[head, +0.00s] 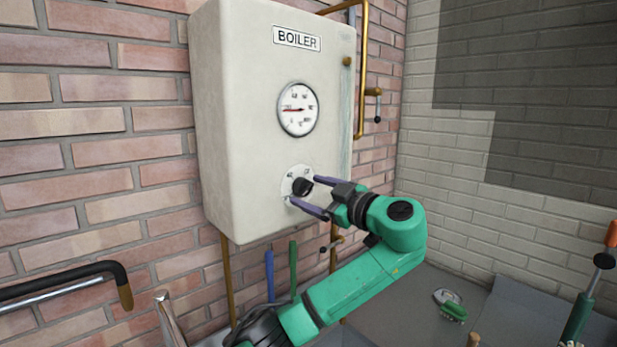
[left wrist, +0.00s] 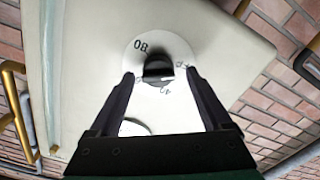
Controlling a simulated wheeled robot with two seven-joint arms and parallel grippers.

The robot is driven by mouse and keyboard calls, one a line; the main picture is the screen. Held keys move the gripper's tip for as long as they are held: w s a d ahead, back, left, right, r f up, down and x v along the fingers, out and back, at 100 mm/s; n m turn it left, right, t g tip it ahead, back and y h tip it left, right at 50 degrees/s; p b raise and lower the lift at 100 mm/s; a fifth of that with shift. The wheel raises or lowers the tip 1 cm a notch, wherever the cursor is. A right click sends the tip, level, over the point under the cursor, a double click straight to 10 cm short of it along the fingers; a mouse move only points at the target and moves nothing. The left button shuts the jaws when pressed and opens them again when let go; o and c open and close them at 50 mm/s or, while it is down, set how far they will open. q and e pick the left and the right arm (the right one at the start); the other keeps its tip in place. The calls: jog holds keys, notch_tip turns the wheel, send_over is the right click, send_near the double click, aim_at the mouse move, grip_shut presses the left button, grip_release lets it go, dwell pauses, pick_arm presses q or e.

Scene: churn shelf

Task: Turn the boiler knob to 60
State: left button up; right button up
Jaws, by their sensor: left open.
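The white boiler (head: 240,120) hangs on the brick wall, with a round gauge (head: 298,109) whose red needle points left. Below the gauge is the black boiler knob (head: 301,187) on a round pale dial (head: 289,184). My left gripper (head: 306,192) is open, its two fingers reaching toward the knob from the right. In the left wrist view the knob (left wrist: 158,68) lies just beyond and between the open fingertips (left wrist: 158,76). An 80 mark shows on the dial (left wrist: 140,48); other marks are partly hidden or too small to read. My right gripper is not in view.
Brass pipes (head: 362,70) run along the boiler's right side, with a valve handle (head: 377,105). A black curved handle (head: 75,280) is at the lower left. Blue and green tool handles (head: 293,265) stand below the boiler. A green-and-orange tool (head: 595,285) is at the right.

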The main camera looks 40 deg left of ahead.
pick_arm(q)
jog(key=shift+a+r, duration=0.1)
jog(key=shift+a, duration=0.35)
jog(key=shift+d, duration=0.4)
jog(key=shift+a, duration=0.1)
grip_shut()
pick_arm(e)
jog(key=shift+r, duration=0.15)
